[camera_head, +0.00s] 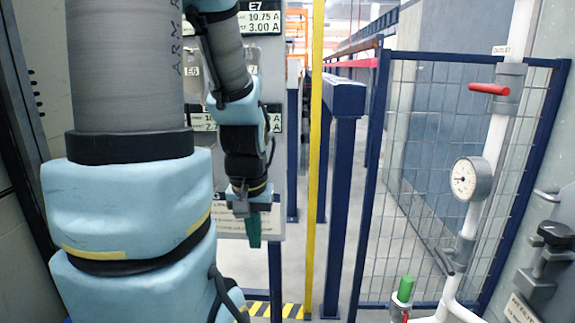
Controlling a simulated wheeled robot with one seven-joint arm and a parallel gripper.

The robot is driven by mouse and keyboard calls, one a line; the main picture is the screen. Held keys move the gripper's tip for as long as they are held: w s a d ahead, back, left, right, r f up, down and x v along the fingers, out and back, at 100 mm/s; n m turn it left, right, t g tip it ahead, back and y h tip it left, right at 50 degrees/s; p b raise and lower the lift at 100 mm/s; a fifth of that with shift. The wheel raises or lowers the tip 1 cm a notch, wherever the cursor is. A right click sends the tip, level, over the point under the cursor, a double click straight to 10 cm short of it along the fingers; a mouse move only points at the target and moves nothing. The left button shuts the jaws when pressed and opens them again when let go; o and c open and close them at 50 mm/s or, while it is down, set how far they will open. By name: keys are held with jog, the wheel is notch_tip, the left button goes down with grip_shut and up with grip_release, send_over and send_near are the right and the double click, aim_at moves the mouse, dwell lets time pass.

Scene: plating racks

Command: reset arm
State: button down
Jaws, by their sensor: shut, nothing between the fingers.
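My arm stands large at the left, grey tube and light blue joints, and reaches away and down to the middle of the view. My gripper (254,228) hangs pointing down, with its green fingers together and nothing between them. It hangs in front of a white panel with small print, apart from anything I can see it touch. My arm hides much of what stands behind it on the left.
A yellow post (314,150) and a dark blue frame (343,100) stand right of my gripper. Further right are a mesh gate (420,180), a white pipe with a gauge (470,179), a red-handled valve (489,89) and a green-capped fitting (405,289). Meter displays (260,22) hang behind my arm.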

notch_tip(320, 180, up, 22)
jog(key=p, duration=1.9)
jog(key=shift+f, duration=0.2)
